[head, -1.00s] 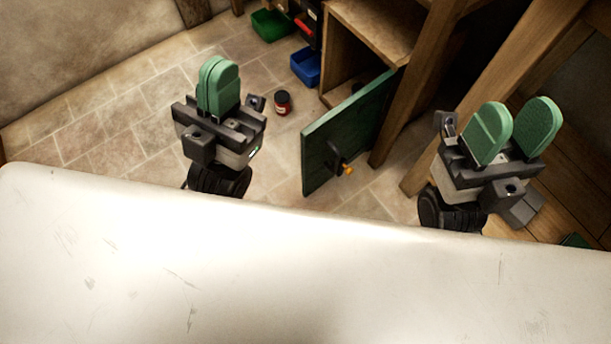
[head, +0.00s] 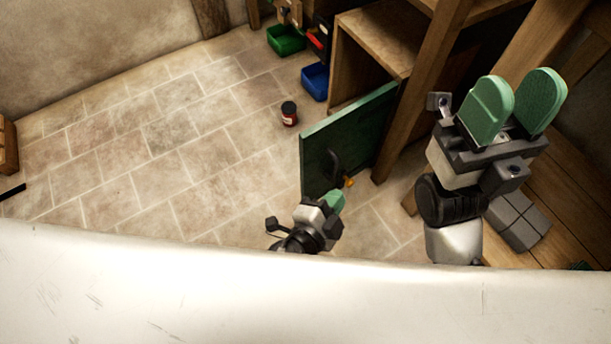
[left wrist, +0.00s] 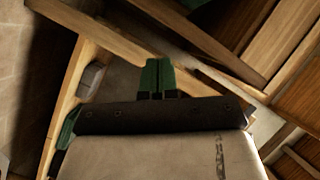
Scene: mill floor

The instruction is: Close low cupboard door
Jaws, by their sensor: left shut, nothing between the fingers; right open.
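The low cupboard (head: 375,40) is a wooden box at the upper middle of the head view. Its green door (head: 345,135) stands wide open, swung out toward me, with a dark handle (head: 332,163) and a small yellow-orange piece (head: 348,182) low on it. My left gripper (head: 335,201) is shut and empty, just below the door's lower near corner; I cannot tell whether it touches the door. Its green fingertips show together in the left wrist view (left wrist: 157,75). My right gripper (head: 513,105) is open and empty, to the right of the door.
A dark jar with a red label (head: 289,114) stands on the tiled floor left of the door. A green bin (head: 286,38) and a blue bin (head: 315,80) are beside the cupboard. Wooden posts (head: 425,85) rise right of the door.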

